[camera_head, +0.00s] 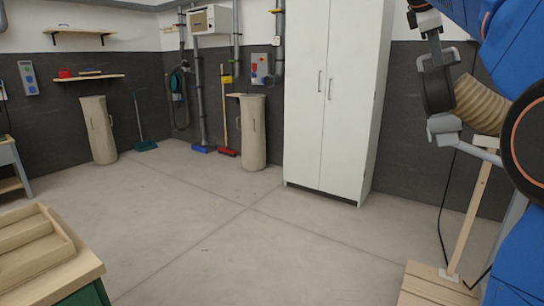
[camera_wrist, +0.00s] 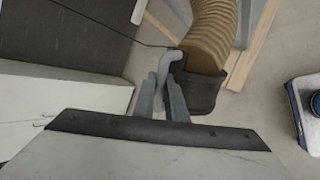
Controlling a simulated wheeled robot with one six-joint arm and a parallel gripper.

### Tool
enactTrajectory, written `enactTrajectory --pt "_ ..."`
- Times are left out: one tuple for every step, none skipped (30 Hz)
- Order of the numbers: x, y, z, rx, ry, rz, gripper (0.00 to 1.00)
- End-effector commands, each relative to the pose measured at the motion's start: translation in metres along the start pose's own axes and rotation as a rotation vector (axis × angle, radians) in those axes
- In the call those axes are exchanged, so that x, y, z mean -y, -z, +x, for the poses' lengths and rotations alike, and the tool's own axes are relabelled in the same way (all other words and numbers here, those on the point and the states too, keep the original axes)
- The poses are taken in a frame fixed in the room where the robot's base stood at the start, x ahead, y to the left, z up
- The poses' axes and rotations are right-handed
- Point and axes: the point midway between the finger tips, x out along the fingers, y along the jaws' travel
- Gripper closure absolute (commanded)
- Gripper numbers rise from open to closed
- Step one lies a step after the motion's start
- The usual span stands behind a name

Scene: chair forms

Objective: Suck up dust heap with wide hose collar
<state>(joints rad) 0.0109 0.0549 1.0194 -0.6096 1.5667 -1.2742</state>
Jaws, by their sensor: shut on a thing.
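In the wrist view, my gripper (camera_wrist: 165,103) is shut on the grey handle of the dark hose collar (camera_wrist: 198,92). The ribbed tan hose (camera_wrist: 212,35) runs up from the collar. In the head view, the dark collar (camera_head: 437,90) is held up at the upper right, well above the floor. The tan hose (camera_head: 480,105) leads from it to the right, partly behind my arm. The collar's mouth is not clearly visible. I see no dust heap in either view.
A white cabinet (camera_head: 333,95) stands against the wall. A wooden tray (camera_head: 68,258) lies on a bench at the lower left. A wooden post (camera_head: 468,220) rises at the right near the hose. A broad stretch of concrete floor (camera_head: 225,225) is clear.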

Motion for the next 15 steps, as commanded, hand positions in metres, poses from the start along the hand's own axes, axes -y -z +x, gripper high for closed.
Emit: enactTrajectory --pt "0.001 -0.001 0.007 0.002 0.001 0.000 1.00" --pt "0.001 -0.001 0.011 0.002 0.001 0.000 1.00" --pt "0.000 -0.001 0.017 0.002 0.001 0.001 1.00" --pt "0.001 -0.002 0.022 0.002 0.001 0.001 1.00" --pt "0.001 -0.002 0.027 0.003 0.002 0.001 1.00" --pt "0.000 -0.001 0.033 0.002 0.000 0.001 1.00" --pt "0.001 -0.001 0.037 0.002 0.001 0.001 1.00" --pt "0.001 -0.001 0.042 0.002 0.002 0.001 1.00" --pt "0.000 -0.001 0.047 0.001 0.001 0.001 1.00" --pt "0.000 -0.001 0.051 0.001 0.000 0.001 1.00" --pt "0.001 -0.001 0.054 0.001 0.001 0.001 1.00" --pt "0.001 -0.001 0.059 0.001 0.001 0.001 1.00" --pt "0.000 -0.001 0.062 0.001 0.001 0.001 1.00" --pt "0.000 -0.001 0.064 0.000 0.000 0.001 1.00" --pt "0.000 -0.001 0.067 0.000 0.000 0.001 1.00"
